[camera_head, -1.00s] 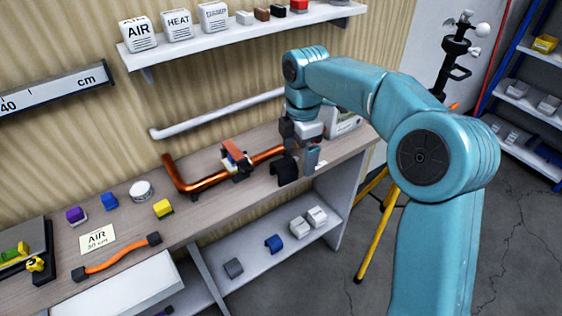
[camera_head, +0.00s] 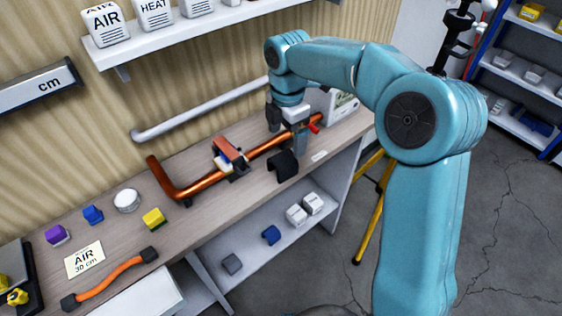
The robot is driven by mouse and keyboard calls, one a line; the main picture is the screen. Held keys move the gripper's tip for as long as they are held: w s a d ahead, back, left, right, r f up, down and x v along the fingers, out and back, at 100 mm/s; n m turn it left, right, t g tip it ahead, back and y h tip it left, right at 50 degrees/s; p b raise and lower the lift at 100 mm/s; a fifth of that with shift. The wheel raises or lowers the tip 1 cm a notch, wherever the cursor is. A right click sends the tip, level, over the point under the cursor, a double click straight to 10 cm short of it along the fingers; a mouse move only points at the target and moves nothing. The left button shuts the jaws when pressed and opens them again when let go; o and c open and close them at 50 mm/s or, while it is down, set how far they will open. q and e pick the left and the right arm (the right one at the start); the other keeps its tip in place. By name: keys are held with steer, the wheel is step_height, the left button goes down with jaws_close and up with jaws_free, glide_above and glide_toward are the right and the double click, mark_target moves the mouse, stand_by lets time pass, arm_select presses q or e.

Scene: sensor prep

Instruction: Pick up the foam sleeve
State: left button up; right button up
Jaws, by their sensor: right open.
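The foam sleeve (camera_head: 284,165), which I take to be the black curved piece, lies at the front edge of the workbench, below the copper pipe (camera_head: 204,183) in the picture. My right gripper (camera_head: 287,134) hangs down over the bench, just above and behind the sleeve in the picture. Its jaws are open, with one finger on each side of the pipe's line; whether it touches the pipe I cannot tell. The sleeve appears apart from the fingers. My left gripper is out of view.
An orange-and-blue clamp (camera_head: 228,157) sits on the pipe. A red knob (camera_head: 314,128) and a white box (camera_head: 342,105) are right of the gripper. A white rail (camera_head: 200,115) runs along the wall. The lower shelf (camera_head: 240,246) holds small blocks. Bench left of the gripper is partly clear.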

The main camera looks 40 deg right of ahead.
mark_target(282, 157)
steer(key=f, duration=0.4)
steer(key=shift+s+f, duration=0.25)
steer(key=shift+f, duration=0.15)
steer(key=f, duration=0.3)
steer(key=a+f, duration=0.1)
steer(key=f, duration=0.1)
steer(key=shift+w+f, duration=0.1)
steer(key=shift+w, duration=0.3)
steer(key=c, duration=1)
